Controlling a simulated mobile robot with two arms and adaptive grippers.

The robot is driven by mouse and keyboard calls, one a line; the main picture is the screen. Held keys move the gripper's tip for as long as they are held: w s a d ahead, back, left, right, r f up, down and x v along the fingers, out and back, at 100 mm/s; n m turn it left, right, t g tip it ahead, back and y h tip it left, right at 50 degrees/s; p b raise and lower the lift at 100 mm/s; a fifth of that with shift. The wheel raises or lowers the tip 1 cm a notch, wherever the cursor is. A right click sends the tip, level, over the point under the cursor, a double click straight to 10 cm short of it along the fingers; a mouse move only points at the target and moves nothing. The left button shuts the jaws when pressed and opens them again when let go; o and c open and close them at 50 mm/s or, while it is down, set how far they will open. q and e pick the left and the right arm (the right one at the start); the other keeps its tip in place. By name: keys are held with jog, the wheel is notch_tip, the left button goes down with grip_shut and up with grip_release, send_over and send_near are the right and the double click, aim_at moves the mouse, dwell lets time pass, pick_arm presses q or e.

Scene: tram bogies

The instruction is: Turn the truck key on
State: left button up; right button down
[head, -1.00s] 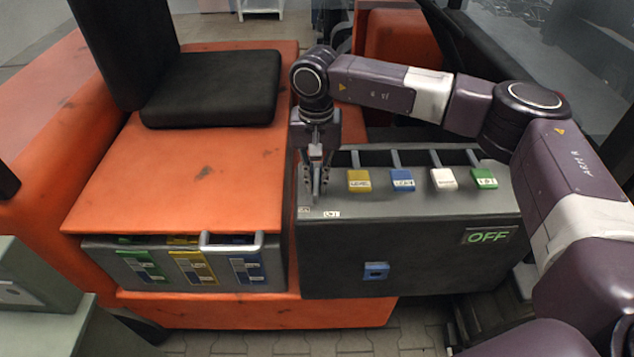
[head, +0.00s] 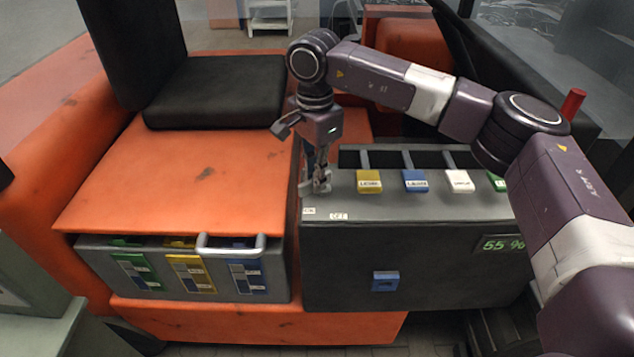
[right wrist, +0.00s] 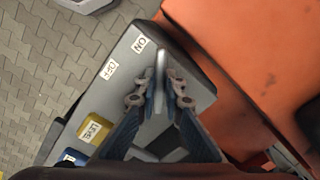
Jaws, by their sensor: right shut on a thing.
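The grey control box (head: 400,245) of the orange truck stands right of the seat. My right gripper (head: 321,184) points down at the left end of its top. In the right wrist view, the gripper (right wrist: 160,88) is shut on a thin grey key (right wrist: 161,62). The key's lower part is hidden between the fingers. An "ON" label (right wrist: 140,44) lies beside the key tip, and an "OFF" label (right wrist: 110,69) lies farther left. The display (head: 502,244) on the box front reads 55 % in green. My left gripper is out of view.
Yellow (head: 369,181), blue (head: 415,181), white (head: 460,182) and green levers line the box top. A blue part (head: 385,281) sits on its front. The black seat (head: 215,90) and an orange cover (head: 180,185) lie left. My right arm passes over the box's right side.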

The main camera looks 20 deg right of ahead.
jog(key=shift+w+m, duration=0.15)
jog(key=shift+m, duration=0.45)
jog(key=c, duration=2)
grip_release()
jog(key=shift+a, duration=0.1)
jog(key=shift+c, duration=0.2)
notch_tip(320, 180, up, 12)
